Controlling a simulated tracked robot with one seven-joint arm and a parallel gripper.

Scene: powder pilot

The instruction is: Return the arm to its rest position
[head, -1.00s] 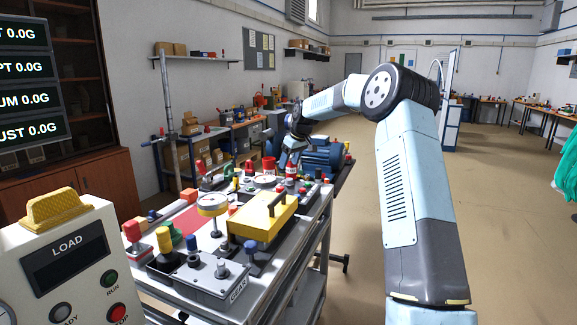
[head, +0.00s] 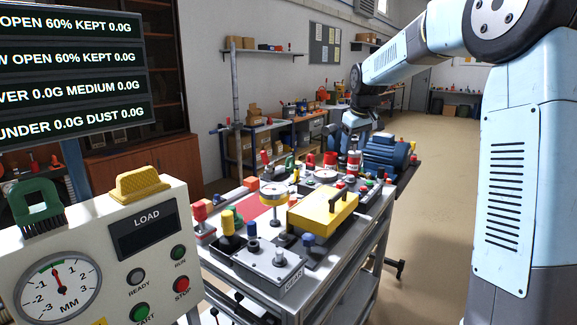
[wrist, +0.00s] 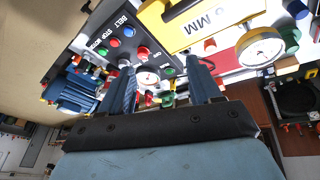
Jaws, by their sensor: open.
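My light-blue arm (head: 410,58) rises at the right of the head view, bends at a dark elbow and reaches left over the bench. My gripper (wrist: 164,75) shows in the wrist view with its two fingers spread apart and nothing gripped between them. In the head view the wrist hangs over the back of the bench near the blue motor (head: 385,150); the fingertips are too small there to judge clearance.
A steel bench (head: 345,262) carries a yellow block with a handle (head: 322,210), a dial gauge (head: 273,195) and knobs. A LOAD console (head: 105,245) stands front left, below a readout screen (head: 70,75). Open floor (head: 440,190) lies right of the bench.

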